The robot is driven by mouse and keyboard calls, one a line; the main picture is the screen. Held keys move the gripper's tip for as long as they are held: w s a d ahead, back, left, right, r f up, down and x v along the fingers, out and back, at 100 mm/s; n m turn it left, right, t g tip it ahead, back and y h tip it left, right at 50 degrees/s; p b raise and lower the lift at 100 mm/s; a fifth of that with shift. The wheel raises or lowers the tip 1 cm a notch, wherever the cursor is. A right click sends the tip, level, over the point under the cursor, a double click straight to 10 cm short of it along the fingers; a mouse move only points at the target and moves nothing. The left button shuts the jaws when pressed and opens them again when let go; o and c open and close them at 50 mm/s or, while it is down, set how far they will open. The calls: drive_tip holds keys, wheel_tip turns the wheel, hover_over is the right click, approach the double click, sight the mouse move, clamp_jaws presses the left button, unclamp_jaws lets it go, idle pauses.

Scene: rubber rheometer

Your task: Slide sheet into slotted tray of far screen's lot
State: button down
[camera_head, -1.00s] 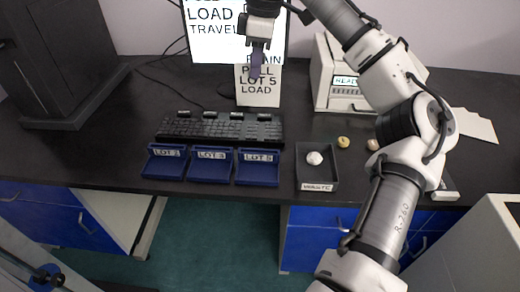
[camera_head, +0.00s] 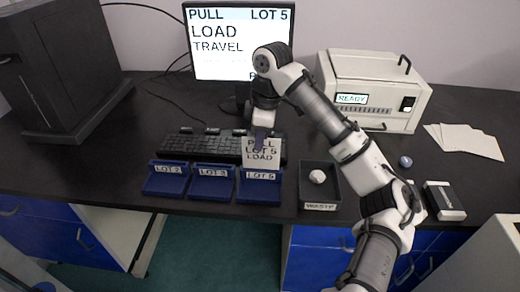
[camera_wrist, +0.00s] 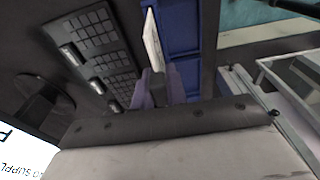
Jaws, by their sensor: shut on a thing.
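My gripper (camera_head: 259,140) is shut on a white sheet (camera_head: 261,158) printed "PULL LOT 5 LOAD" and holds it upright by its top edge. The sheet hangs at the back edge of the blue tray labelled LOT 5 (camera_head: 260,190); whether it touches the tray or its slot is unclear. The wrist view shows the sheet edge-on (camera_wrist: 152,42) beyond the fingers (camera_wrist: 158,92), beside the blue trays (camera_wrist: 180,28). Two more blue trays, LOT 3 (camera_head: 211,187) and one apparently LOT 2 (camera_head: 166,184), stand to the left. The far screen (camera_head: 238,50) reads "PULL LOT 5 LOAD TRAVEL".
A black keyboard (camera_head: 200,148) lies behind the trays. A dark waste bin (camera_head: 333,190) with a pale lump stands right of LOT 5. A white machine (camera_head: 375,90) reading READY, white sheets (camera_head: 465,141) and a small box (camera_head: 444,200) are farther right.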

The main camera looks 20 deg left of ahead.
sight(260, 169)
drive_tip(key=shift+f, duration=1.95)
drive_tip(key=shift+f, duration=0.1)
drive_tip(key=c, duration=1.4)
unclamp_jaws()
drive_tip(key=r, duration=0.4)
drive_tip(key=d+r, duration=0.1)
drive_tip(key=r, duration=0.7)
drive_tip(key=shift+w+d+r, duration=0.1)
drive_tip(key=shift+w+d, duration=0.1)
drive_tip(key=shift+d, duration=0.05)
